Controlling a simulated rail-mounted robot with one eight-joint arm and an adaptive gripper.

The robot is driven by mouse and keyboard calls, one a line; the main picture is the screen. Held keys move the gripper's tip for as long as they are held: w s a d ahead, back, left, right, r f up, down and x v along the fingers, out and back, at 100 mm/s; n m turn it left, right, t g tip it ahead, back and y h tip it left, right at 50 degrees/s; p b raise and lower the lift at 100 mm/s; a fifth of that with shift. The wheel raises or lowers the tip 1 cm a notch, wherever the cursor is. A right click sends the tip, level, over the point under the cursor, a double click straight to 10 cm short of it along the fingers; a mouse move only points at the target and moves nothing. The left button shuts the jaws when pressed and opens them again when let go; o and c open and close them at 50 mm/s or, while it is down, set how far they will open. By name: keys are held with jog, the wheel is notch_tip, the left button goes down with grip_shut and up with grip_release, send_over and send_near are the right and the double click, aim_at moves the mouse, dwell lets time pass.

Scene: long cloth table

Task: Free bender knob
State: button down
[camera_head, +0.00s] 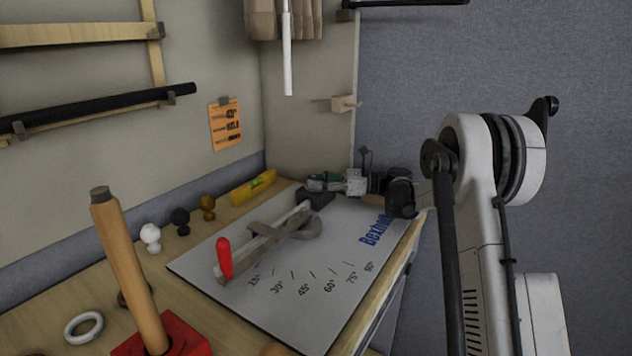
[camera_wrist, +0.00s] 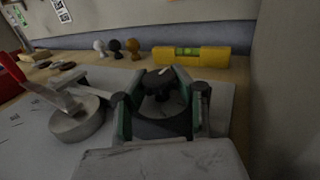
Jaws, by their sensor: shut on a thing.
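The bender lies on a white board (camera_head: 335,307) printed with angle marks. It has a grey lever (camera_head: 259,249), a red handle (camera_head: 224,257) and a round die (camera_head: 306,229); the die shows at left in the wrist view (camera_wrist: 76,125). A black block (camera_head: 317,196) stands at the bender's far end. My gripper (camera_head: 325,182) is at this block, and its green and black fingers (camera_wrist: 160,100) are shut around a dark knob (camera_wrist: 157,82) with a light mark on top. The head view hides the knob.
White (camera_head: 150,236), black (camera_head: 180,221) and brown (camera_head: 207,206) knobs stand along the back wall. A yellow level (camera_head: 253,188) lies behind the board. A wooden post (camera_head: 130,270) on a red base and a white ring (camera_head: 84,327) are at front left.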

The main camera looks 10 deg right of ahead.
aim_at(316, 177)
jog(key=shift+n+g, duration=0.3)
jog(key=shift+g, duration=0.1)
jog(key=c, duration=1.3)
grip_release()
jog(key=shift+r, duration=0.1)
notch_tip(316, 177, up, 10)
jog(key=shift+f, duration=0.1)
